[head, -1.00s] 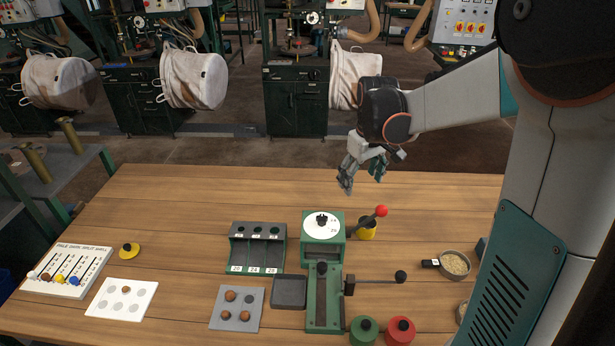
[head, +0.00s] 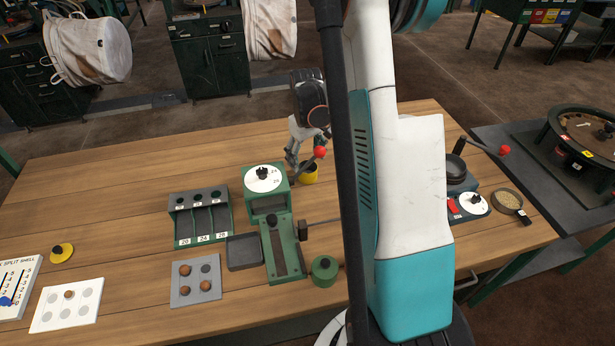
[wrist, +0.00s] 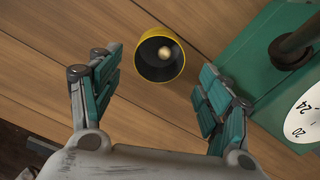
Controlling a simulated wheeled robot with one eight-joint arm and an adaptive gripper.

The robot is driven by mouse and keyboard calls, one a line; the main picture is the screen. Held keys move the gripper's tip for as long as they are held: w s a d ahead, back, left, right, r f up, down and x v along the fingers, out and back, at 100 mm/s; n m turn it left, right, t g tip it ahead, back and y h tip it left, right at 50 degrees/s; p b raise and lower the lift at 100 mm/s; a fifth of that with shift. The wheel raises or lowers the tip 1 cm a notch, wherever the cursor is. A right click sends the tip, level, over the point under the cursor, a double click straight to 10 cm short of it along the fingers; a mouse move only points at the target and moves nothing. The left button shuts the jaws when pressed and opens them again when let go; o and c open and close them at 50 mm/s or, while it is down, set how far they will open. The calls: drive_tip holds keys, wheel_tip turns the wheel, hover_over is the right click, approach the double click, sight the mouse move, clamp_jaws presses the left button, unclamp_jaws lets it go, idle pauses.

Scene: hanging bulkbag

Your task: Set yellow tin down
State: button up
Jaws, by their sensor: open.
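The yellow tin (head: 309,174) stands on the wooden table behind the green machine, by its red-knobbed lever. In the wrist view the tin (wrist: 161,55) shows its dark inside, with a small round tan thing in it. My gripper (head: 299,160) is open and empty, close to the tin at its far left side in the head view. In the wrist view the tin lies ahead of my gripper (wrist: 157,77), between the lines of its two spread fingers, with no visible contact. My arm hides part of the table to the right of the tin.
The green machine (head: 284,245) with its white dial (head: 263,178) stands close beside the tin. A yellow lid (head: 61,253) with a black knob lies at the left. The far-left tabletop is clear.

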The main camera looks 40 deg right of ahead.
sight(308, 169)
drive_tip(key=shift+s+d+f+b, duration=0.15)
drive_tip(key=shift+f+b, duration=0.5)
drive_tip(key=shift+f, duration=0.8)
drive_tip(key=shift+s+f+b, duration=0.15)
drive_tip(key=shift+f+b, duration=0.5)
drive_tip(key=shift+f, duration=0.8)
drive_tip(key=shift+r, duration=0.1)
drive_tip(key=c, duration=1.4)
drive_tip(key=shift+r, duration=0.1)
